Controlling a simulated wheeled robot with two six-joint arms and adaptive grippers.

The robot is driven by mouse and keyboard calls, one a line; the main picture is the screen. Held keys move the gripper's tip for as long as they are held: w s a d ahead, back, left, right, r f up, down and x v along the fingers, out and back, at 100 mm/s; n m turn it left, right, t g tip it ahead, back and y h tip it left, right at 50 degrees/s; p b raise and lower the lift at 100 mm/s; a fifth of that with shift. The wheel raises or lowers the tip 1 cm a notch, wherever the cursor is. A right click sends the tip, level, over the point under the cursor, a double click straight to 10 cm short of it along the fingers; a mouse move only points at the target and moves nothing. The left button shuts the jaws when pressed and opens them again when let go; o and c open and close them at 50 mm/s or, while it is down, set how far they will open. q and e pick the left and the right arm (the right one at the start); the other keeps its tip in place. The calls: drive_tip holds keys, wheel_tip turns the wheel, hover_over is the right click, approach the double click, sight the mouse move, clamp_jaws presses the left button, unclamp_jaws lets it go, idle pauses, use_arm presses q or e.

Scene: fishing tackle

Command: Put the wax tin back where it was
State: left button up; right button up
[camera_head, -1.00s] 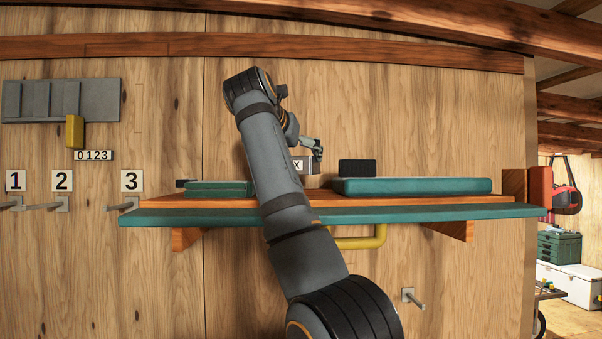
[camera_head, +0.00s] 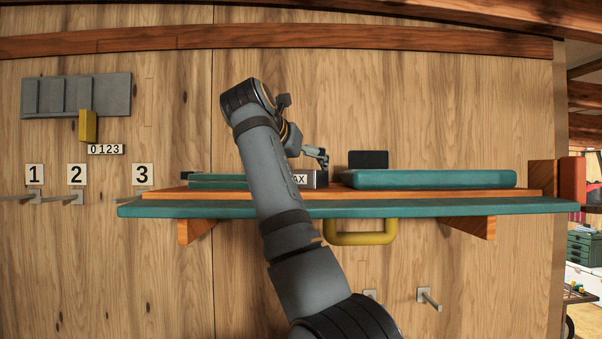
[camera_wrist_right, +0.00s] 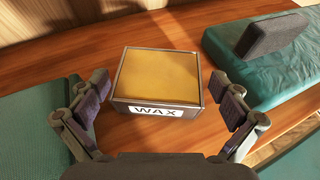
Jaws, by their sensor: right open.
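The wax tin (camera_wrist_right: 158,78) is a dark grey box with a yellow top and a white WAX label on its front. It sits flat on the wooden shelf (camera_wrist_right: 150,140) between two green pads. In the head view its right end (camera_head: 310,179) shows beside my right arm, which hides the rest. My right gripper (camera_wrist_right: 160,88) is open, with one finger on each side of the tin and a gap at both sides. It also shows above the tin in the head view (camera_head: 318,155). My left gripper is not in view.
A green pad (camera_head: 430,179) with a dark grey block (camera_head: 368,159) on it lies right of the tin. Another green pad (camera_head: 215,181) lies left. A yellow handle (camera_head: 360,239) hangs under the shelf. Numbered pegs and a grey rack (camera_head: 75,95) are on the wall.

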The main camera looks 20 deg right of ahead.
drive_tip(key=b+v, duration=0.1)
drive_tip(key=v, duration=0.3)
drive_tip(key=shift+s+a, duration=0.2)
drive_tip(key=shift+s, duration=0.1)
drive_tip(key=b+v, duration=0.1)
drive_tip(key=v, duration=0.4)
drive_tip(key=shift+s+a+r, duration=0.1)
drive_tip(key=shift+a+r, duration=0.1)
drive_tip(key=shift+s+a+r, duration=0.1)
drive_tip(key=shift+s, duration=0.1)
drive_tip(key=shift+w, duration=0.15)
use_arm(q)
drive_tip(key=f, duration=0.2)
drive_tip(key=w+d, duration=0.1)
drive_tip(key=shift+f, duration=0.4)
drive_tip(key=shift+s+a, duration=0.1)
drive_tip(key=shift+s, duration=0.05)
